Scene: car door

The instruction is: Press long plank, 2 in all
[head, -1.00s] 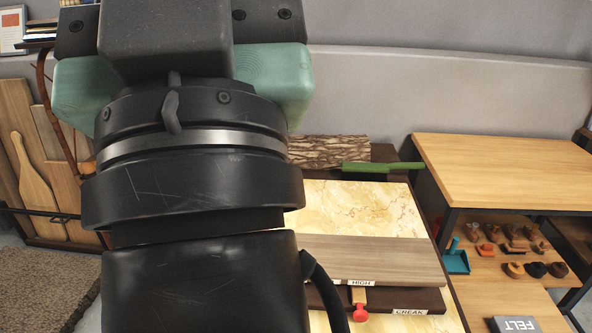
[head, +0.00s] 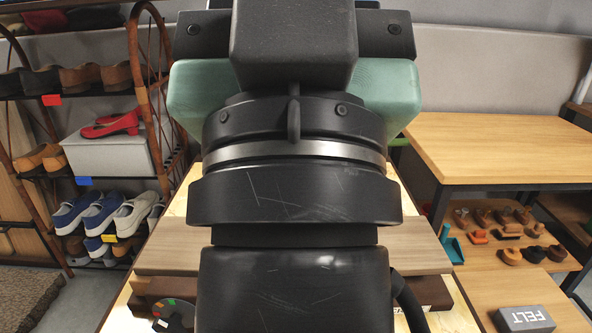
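My gripper (head: 295,45) is seen from behind, at the top middle beyond my wrist. Its fingertips are hidden, so I cannot tell whether it touches the plank or holds anything.
A rack of shoes (head: 105,215) stands at the left. A dark disc with coloured patches (head: 172,315) is near the front left.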

